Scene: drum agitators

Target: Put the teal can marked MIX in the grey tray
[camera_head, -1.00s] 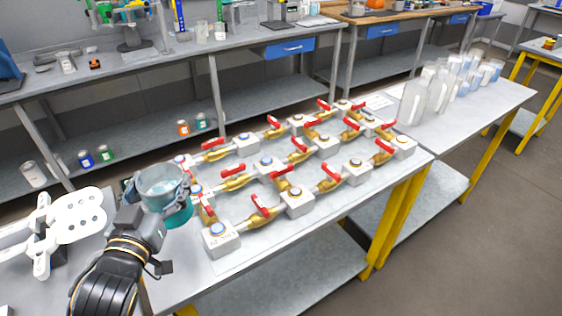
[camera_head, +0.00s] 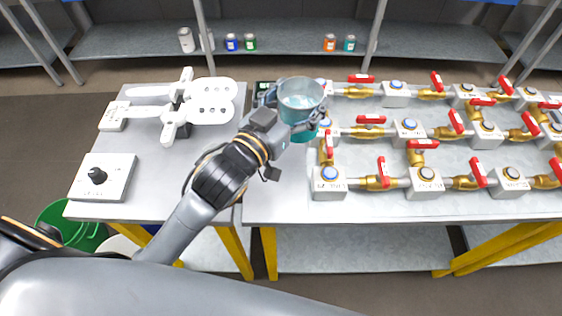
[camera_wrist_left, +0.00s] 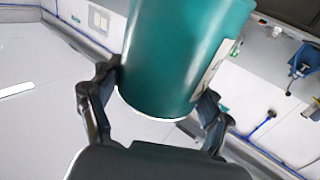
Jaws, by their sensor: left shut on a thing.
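A teal can (camera_wrist_left: 185,55) is between the fingers of my left gripper (camera_head: 293,110), which is shut on it. In the left wrist view it is a teal cylinder with a pale label at its right edge; the marking cannot be read. In the head view the can (camera_head: 306,136) is upright near the left end of the valve table, with a pale, round top. I cannot make out whether it touches the table. I cannot identify a grey tray in these frames. My right gripper is not in view.
Brass valves with red handles (camera_head: 370,131) fill the table to the right. A white double-paddle device (camera_head: 210,100) and a white knob box (camera_head: 104,176) stand on the left table. Several small cans, including a teal one (camera_head: 349,43), stand on the back shelf.

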